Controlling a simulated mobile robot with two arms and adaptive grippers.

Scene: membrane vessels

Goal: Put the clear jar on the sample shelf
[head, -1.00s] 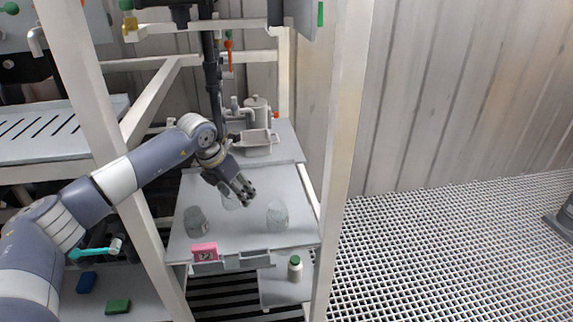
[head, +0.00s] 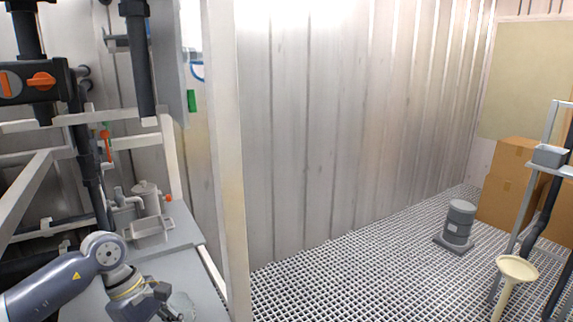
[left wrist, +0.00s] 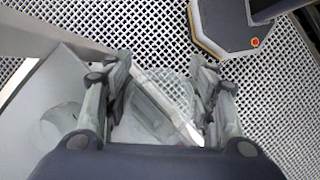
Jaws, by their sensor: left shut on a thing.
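My left gripper (left wrist: 158,100) is shut on a clear jar (left wrist: 168,92) in the left wrist view. The jar is see-through, and the grating and a pale frame bar show through it. In the head view the left gripper (head: 168,303) is at the bottom edge, partly cut off. Clear glass (head: 182,306) shows by its fingers there; I cannot tell whether this is the held jar. Another clear jar (left wrist: 62,122) stands on the grey board, left of the gripper in the wrist view. I cannot tell which surface is the sample shelf. My right gripper is not in view.
The grey board (head: 185,232) carries a pump-like unit (head: 147,197) and a grey tray (head: 150,232). A white post (head: 226,150) stands right of it. Open grating (head: 350,275) lies beyond, with a grey canister (head: 459,222), cartons (head: 507,180) and a cream funnel (head: 516,268) at right.

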